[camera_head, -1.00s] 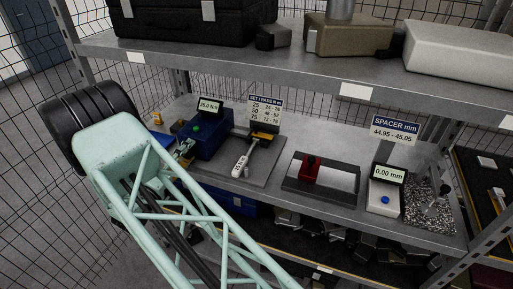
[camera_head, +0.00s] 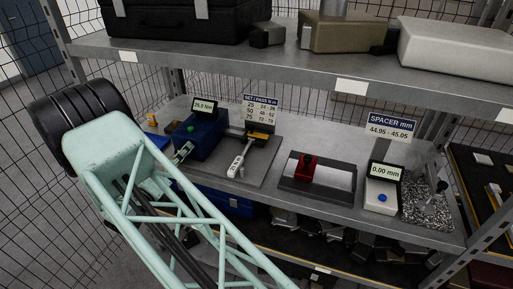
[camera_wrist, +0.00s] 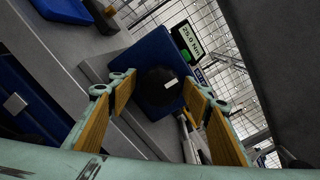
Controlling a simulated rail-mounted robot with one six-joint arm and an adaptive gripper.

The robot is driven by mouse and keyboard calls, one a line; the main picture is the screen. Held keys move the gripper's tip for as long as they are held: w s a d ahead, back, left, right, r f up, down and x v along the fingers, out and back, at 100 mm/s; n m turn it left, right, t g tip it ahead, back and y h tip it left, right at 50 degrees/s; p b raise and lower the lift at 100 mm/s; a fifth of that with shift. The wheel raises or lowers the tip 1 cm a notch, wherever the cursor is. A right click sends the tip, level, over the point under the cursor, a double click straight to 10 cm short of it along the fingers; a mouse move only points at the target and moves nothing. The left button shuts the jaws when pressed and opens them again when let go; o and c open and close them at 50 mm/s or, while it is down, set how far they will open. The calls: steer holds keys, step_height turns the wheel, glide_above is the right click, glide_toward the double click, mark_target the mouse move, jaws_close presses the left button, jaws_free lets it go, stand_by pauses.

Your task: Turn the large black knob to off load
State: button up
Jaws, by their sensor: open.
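The large black knob (camera_wrist: 155,92) is on the front face of a blue tester box (camera_wrist: 143,52) in the wrist view, with a small white mark on it. My gripper (camera_wrist: 160,86) is open, its yellow-padded fingers on either side of the knob; I cannot tell whether they touch it. In the head view my gripper (camera_head: 183,152) is at the left front of the blue box (camera_head: 209,134), and the knob is not visible there. The box has a green button (camera_head: 190,127) on top. Its display (camera_head: 204,107) reads about 25.0 Nm.
A white-handled tool (camera_head: 238,160) lies on a grey plate right of the box. A red block fixture (camera_head: 305,167) and a spacer gauge (camera_head: 382,190) reading 0.00 mm stand further right. An upper shelf (camera_head: 290,72) with cases overhangs the bench. Wire mesh is behind.

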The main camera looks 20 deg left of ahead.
steer(key=shift+m+b, duration=0.55)
steer(key=shift+m, duration=1.95)
steer(key=shift+a+m, duration=0.1)
steer(key=shift+m, duration=2.3)
steer(key=s, duration=1.4)
steer(key=w+d+r+m+g+h, duration=0.2)
steer(key=w+d+r+m, duration=0.1)
steer(key=d, duration=0.7)
steer(key=w+d+r+m+g+h+b, duration=0.1)
steer(key=w+d+r+m+g+h, duration=0.1)
steer(key=w+d, duration=0.4)
steer(key=w+d+r+m+g+h+b, duration=0.1)
steer(key=w+d+r+m+h, duration=0.3)
steer(key=d, duration=1.1)
steer(key=shift+w+r+m+g, duration=0.55)
steer(key=shift+r+m, duration=0.25)
steer(key=shift+r, duration=0.45)
steer(key=shift+s+d, duration=0.1)
